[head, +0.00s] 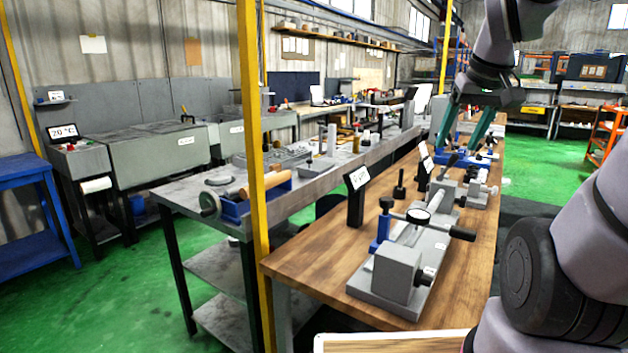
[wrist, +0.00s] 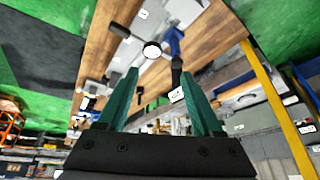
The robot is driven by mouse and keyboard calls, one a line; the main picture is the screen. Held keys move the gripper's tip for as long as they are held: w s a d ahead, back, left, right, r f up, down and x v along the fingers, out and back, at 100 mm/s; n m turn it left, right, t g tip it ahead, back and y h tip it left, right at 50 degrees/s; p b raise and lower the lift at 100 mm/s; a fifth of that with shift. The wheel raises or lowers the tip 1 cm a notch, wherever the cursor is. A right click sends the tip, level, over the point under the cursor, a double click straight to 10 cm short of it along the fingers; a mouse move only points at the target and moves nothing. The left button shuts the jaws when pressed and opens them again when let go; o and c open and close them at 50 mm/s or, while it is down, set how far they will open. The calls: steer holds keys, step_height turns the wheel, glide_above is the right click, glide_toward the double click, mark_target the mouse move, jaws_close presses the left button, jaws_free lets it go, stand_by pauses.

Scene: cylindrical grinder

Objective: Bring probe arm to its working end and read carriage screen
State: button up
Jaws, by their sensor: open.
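My gripper (head: 459,138) is open, its two teal fingers pointing down over the far part of the wooden bench; nothing shows between them. In the wrist view its fingers (wrist: 158,74) frame a round dial gauge (wrist: 152,50) farther off. In the head view the dial gauge (head: 418,216) sits on a grey fixture on the near bench, beside a blue post (head: 382,232). A bar with a black handle (head: 462,233) reaches right from it; I cannot tell for certain that this is the probe arm. A small tilted screen (head: 358,178) stands on a black post behind; its reading is too small.
More grey fixtures (head: 447,190) and small screens (head: 426,160) stand farther along the wooden bench (head: 315,268). A yellow post (head: 254,180) rises at its left edge. A grey bench (head: 172,198) runs alongside. Green floor is open at the right.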

steer(key=s+a+r+m+t+y, duration=0.1)
steer(key=s+a+r+m+y, duration=0.1)
steer(key=s+a+r+m, duration=0.1)
steer(key=shift+s+a+r+t, duration=0.15)
steer(key=shift+s+r+t, duration=0.25)
steer(key=shift+s+r, duration=0.7)
